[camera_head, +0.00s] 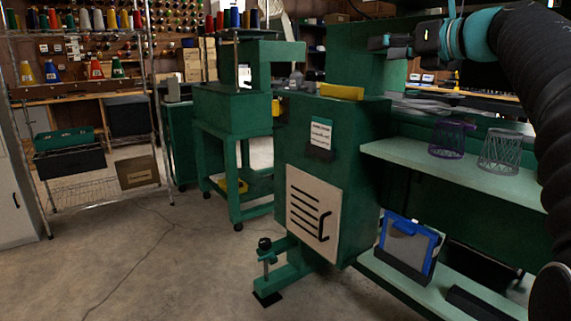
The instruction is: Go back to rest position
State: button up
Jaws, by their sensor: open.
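My gripper (390,42) is at the upper right, at the end of my black arm with a teal band at the wrist. It points left, in front of the tall green machine housing. It is small and seen from the side. Its jaws are apart, and I see nothing held between them.
A green machine (325,165) with a vented panel stands ahead. A pale green shelf (400,160) at right bears a purple mesh cup (447,139) and a grey one (498,152). A blue clipboard (408,247) stands below. A wire rack (105,186) is at left. Concrete floor is clear at front left.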

notch_tip(320, 180, up, 3)
jog(key=s+m+t+h, duration=0.35)
jog(key=m+t, duration=0.25)
jog(key=m, duration=0.7)
jog(key=s+d+f+m+g+h, duration=0.1)
jog(key=s+d+f+m+h, duration=0.15)
jog(key=f+m+h, duration=0.4)
jog(key=s+d+f+m+g+h, duration=0.2)
jog(key=s+f+m+h, duration=0.1)
jog(key=f+m, duration=0.6)
jog(key=s+a+f+m+g+y, duration=0.1)
jog(key=s+a+f+m+g, duration=0.2)
jog(key=s+f, duration=0.4)
jog(key=s+a+f+m+g+y, duration=0.1)
jog(key=s+a+f+m+g, duration=0.2)
jog(key=s+f, duration=0.4)
jog(key=s+a+f+m+g+y, duration=0.1)
jog(key=s+f+m+g, duration=0.4)
jog(key=f, duration=1.3)
jog(key=s+a, duration=0.1)
jog(key=s, duration=0.1)
jog(key=shift+s+a+m+y, duration=0.3)
jog(key=shift+s+a+m, duration=0.05)
jog(key=shift+s+a, duration=0.05)
jog(key=shift+c, duration=0.3)
